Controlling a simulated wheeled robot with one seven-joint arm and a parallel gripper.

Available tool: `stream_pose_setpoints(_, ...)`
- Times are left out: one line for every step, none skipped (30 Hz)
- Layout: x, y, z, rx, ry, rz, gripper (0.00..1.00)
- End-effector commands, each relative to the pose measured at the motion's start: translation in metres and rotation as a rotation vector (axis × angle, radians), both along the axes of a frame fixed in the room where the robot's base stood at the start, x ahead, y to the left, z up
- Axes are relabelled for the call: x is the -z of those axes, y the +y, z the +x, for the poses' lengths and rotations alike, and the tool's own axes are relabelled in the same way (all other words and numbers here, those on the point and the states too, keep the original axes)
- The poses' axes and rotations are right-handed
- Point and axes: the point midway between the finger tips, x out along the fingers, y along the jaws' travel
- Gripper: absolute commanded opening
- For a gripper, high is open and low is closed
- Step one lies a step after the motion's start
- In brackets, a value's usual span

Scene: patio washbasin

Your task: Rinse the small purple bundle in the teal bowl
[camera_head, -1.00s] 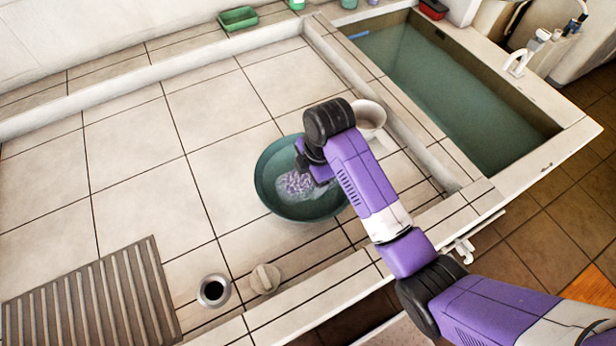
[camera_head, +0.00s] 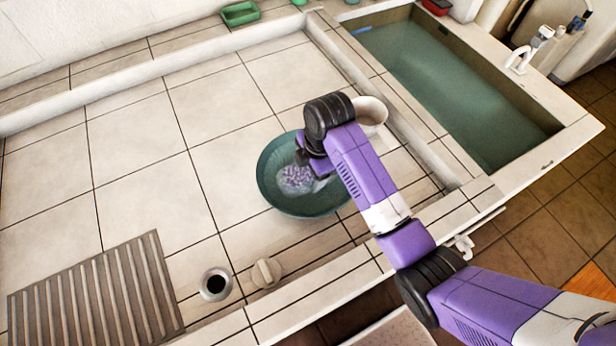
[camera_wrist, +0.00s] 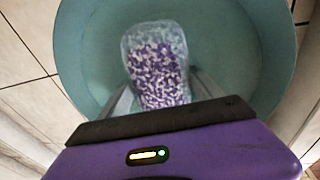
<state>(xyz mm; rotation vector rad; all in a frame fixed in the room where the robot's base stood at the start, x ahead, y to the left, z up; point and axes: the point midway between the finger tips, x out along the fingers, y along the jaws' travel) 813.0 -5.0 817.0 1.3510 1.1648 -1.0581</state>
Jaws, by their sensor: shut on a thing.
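The small purple bundle (camera_head: 296,178) is a clear wrapping around purple and white bits. It is inside the teal bowl (camera_head: 277,200), which stands on the tiled basin floor. In the wrist view the bundle (camera_wrist: 157,75) is between the two fingers of my gripper (camera_wrist: 158,88), which is shut on it. The bowl's pale teal inside (camera_wrist: 225,40) surrounds the bundle in that view. My wrist hides part of the bowl's right side in the head view. I cannot tell whether the bundle touches the bowl's bottom.
A white round pot (camera_head: 371,112) stands close behind the bowl, partly hidden by my arm. A water-filled trough (camera_head: 450,90) is at the right. A slatted board (camera_head: 95,295), a drain hole (camera_head: 215,284) and a round knob (camera_head: 266,272) are in front. The left tiles are clear.

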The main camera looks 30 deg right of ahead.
Motion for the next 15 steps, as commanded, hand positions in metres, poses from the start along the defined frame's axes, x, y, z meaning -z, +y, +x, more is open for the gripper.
stream_pose_setpoints(-0.003,0.001,-0.005,0.001,0.001,0.001,0.15)
stream_pose_setpoints(-0.003,0.001,-0.007,0.001,0.001,0.001,0.15)
stream_pose_setpoints(-0.003,0.001,-0.01,0.0,0.0,0.0,0.15)
stream_pose_setpoints(-0.003,0.001,-0.013,0.0,-0.001,0.0,0.15)
stream_pose_setpoints(-0.003,0.001,-0.015,0.0,-0.001,0.0,0.15)
stream_pose_setpoints(-0.003,0.001,-0.018,0.0,-0.001,0.0,0.15)
stream_pose_setpoints(-0.003,0.002,-0.021,0.0,-0.001,0.0,0.15)
stream_pose_setpoints(-0.003,0.002,-0.023,0.0,0.0,0.001,0.15)
stream_pose_setpoints(-0.003,0.002,-0.027,0.0,0.0,0.001,0.15)
stream_pose_setpoints(-0.003,0.002,-0.029,0.0,0.0,0.001,0.15)
stream_pose_setpoints(-0.003,0.002,-0.031,0.001,-0.001,0.001,0.15)
stream_pose_setpoints(-0.002,0.002,-0.033,0.001,0.0,0.0,0.15)
stream_pose_setpoints(-0.002,0.002,-0.035,0.001,0.0,0.0,0.15)
stream_pose_setpoints(-0.002,0.002,-0.036,0.001,0.0,0.0,0.15)
stream_pose_setpoints(-0.001,0.002,-0.037,0.0,-0.001,-0.001,0.15)
